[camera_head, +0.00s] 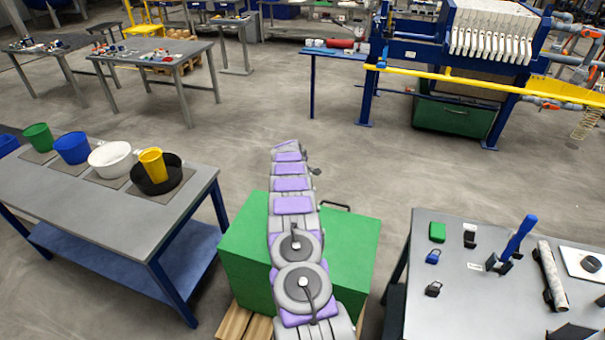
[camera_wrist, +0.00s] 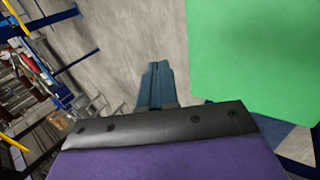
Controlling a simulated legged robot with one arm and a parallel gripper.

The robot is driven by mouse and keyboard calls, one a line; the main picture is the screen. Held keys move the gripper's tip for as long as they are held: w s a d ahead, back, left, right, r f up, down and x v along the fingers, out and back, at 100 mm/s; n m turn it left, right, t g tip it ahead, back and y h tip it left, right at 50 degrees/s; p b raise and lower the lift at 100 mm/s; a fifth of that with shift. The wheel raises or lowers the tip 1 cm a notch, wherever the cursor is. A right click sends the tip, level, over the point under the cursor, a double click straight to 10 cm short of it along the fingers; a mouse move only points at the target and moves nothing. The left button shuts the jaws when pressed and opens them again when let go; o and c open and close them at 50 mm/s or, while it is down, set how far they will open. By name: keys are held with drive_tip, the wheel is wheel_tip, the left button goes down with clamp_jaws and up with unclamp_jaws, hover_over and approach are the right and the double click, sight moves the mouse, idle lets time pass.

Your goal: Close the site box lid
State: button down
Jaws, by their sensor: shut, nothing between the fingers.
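The green site box (camera_head: 242,272) stands on a wooden pallet in the lower middle of the head view. Its green lid (camera_head: 347,240) shows as a broad face on top, with a dark handle (camera_head: 335,206) at the far edge. My arm crosses over the middle of the box and hides part of it, so I cannot tell whether the lid lies fully down. My gripper (camera_wrist: 155,68) is shut and empty, over bare floor in the wrist view. A large green face of the box (camera_wrist: 250,55) is to its right, apart from the fingers.
A grey table (camera_head: 150,215) with several buckets is left of the box. Another table (camera_head: 455,300) with small locks and tools is at the right. The filter press (camera_head: 480,45) stands at the back right. Open concrete floor lies beyond the box.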

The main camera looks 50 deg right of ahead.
drive_tip(key=v, duration=1.4)
drive_tip(key=shift+a, duration=0.15)
drive_tip(key=shift+r, duration=0.1)
